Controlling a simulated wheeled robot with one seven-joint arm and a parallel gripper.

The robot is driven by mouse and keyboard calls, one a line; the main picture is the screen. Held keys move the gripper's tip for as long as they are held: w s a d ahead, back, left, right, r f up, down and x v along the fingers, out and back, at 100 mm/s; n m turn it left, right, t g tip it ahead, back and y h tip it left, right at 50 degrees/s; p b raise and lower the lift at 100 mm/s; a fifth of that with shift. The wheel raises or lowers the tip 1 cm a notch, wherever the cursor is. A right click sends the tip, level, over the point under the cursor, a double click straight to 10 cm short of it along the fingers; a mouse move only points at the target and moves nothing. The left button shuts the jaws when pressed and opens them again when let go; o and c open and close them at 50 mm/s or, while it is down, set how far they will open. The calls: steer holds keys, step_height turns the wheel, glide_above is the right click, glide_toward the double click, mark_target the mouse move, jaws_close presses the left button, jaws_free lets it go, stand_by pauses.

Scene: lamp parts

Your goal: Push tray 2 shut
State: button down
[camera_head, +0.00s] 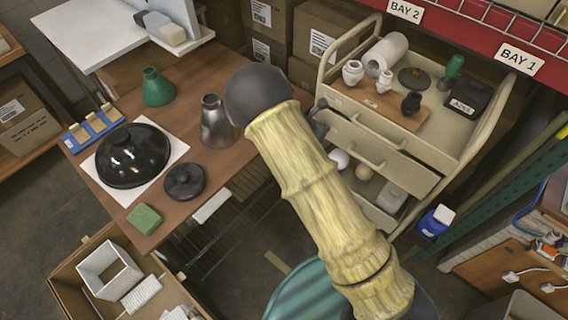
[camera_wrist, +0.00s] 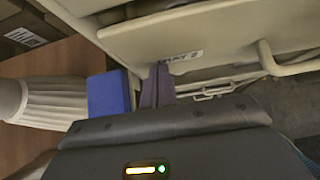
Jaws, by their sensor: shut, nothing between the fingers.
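In the wrist view a beige front panel labelled TRAY 2 (camera_wrist: 230,32) spans the top, with a bar handle (camera_wrist: 268,60) on its right. My gripper (camera_wrist: 158,68) is shut and empty, its fingertips at the panel's lower edge beside the label. I cannot tell whether they touch it. In the head view my gripper (camera_head: 318,112) is mostly hidden behind my arm, at the left side of the beige cart (camera_head: 455,145). The cart's handled fronts (camera_head: 385,158) face the lower left. How far tray 2 stands open is hard to judge.
Round pale objects (camera_head: 363,172) and a light box (camera_head: 392,195) sit low in the cart. A wooden table (camera_head: 215,165) with lamp parts is left. A blue container (camera_head: 433,222) stands right.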

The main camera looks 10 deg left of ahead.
steer(key=shift+w+d+r, duration=0.2)
steer(key=shift+w+d, duration=0.45)
steer(key=shift+w, duration=0.2)
